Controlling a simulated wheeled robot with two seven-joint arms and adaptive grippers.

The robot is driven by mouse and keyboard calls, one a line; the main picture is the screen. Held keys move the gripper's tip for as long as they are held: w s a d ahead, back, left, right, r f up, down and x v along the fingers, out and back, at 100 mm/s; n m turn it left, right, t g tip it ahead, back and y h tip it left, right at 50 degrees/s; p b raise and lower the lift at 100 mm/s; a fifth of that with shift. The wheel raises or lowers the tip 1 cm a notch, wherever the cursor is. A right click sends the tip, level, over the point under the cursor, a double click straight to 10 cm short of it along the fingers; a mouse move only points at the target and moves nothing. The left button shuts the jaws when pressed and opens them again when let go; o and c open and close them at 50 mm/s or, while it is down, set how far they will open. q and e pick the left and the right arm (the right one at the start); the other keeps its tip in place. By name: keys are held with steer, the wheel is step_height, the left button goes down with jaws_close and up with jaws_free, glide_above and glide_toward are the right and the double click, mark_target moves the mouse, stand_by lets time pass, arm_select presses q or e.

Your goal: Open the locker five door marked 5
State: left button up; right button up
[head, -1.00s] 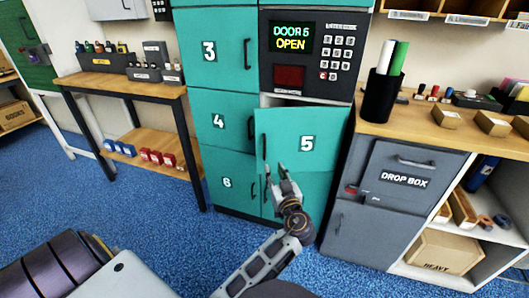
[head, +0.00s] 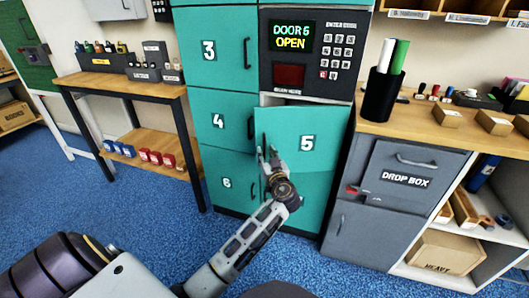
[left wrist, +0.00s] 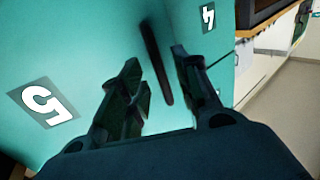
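The teal locker door 5 (head: 325,135) stands slightly ajar, with a narrow opening along its top edge. Its white 5 label (head: 307,143) also shows in the left wrist view (left wrist: 46,104). Its dark vertical handle (left wrist: 157,62) is at the door's left side and is partly hidden in the head view. My left gripper (head: 268,152) is at the handle. In the left wrist view its two fingers (left wrist: 158,80) are apart, with the handle seen between them; contact cannot be told. My right gripper is not in view.
The keypad panel (head: 314,55) above reads door 5 open. Locker doors 3 (head: 222,50), 4 (head: 232,105) and 6 (head: 215,185) look shut. A grey drop box cabinet (head: 385,215) stands close at the right. Blue floor (head: 140,225) is free at the left.

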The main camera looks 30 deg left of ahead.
arm_select(q)
steer(key=shift+x, duration=1.45)
jaws_close()
